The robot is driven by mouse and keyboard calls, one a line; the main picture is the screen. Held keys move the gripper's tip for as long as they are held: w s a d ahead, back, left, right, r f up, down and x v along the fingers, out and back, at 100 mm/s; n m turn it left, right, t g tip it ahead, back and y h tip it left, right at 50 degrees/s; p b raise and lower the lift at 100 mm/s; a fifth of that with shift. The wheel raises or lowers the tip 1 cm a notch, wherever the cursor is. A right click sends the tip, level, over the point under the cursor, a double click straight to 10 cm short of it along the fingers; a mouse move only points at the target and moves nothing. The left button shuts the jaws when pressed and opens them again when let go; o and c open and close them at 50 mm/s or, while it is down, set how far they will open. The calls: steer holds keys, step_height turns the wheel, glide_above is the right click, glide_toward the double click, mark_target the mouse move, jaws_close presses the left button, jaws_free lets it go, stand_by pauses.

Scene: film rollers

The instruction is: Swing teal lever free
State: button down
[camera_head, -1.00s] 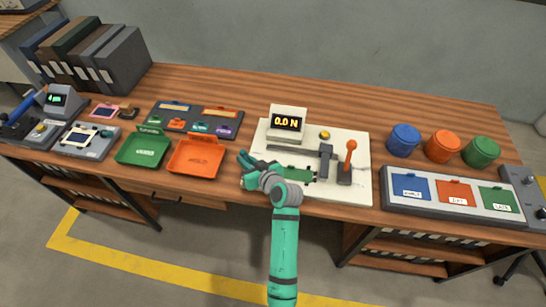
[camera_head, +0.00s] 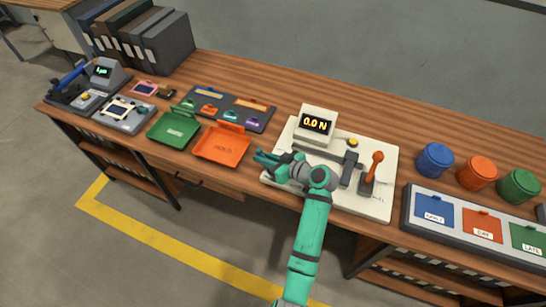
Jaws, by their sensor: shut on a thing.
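My gripper (camera_head: 268,159) is teal and dark grey. It points left at the left edge of the white test plate (camera_head: 352,199). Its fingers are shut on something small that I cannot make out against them. I cannot pick out a teal lever there for sure, as my wrist and forearm cover the front left of the plate. A small teal piece (camera_head: 230,117) lies in the dark sorting tray (camera_head: 228,105), behind and left of my gripper. On the plate stand a gauge (camera_head: 316,124) reading 0.0 N, a grey post (camera_head: 350,168) and an orange-knobbed lever (camera_head: 373,171).
A green tray (camera_head: 173,129) and an orange tray (camera_head: 221,145) sit left of my gripper. Blue, orange and green jars (camera_head: 434,160) stand at the right behind a long panel (camera_head: 408,213).

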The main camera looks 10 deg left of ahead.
steer(key=shift+w+a+r, duration=0.2)
steer(key=shift+r, duration=0.45)
steer(key=c, duration=1.7)
jaws_free()
steer(key=shift+o, duration=0.2)
steer(key=shift+s+f, duration=0.1)
steer(key=shift+f, duration=0.1)
steer(key=shift+d, duration=0.1)
steer(key=v, duration=1)
steer(key=shift+s+d, duration=0.1)
steer(key=shift+d, duration=0.2)
steer(key=shift+s, duration=0.15)
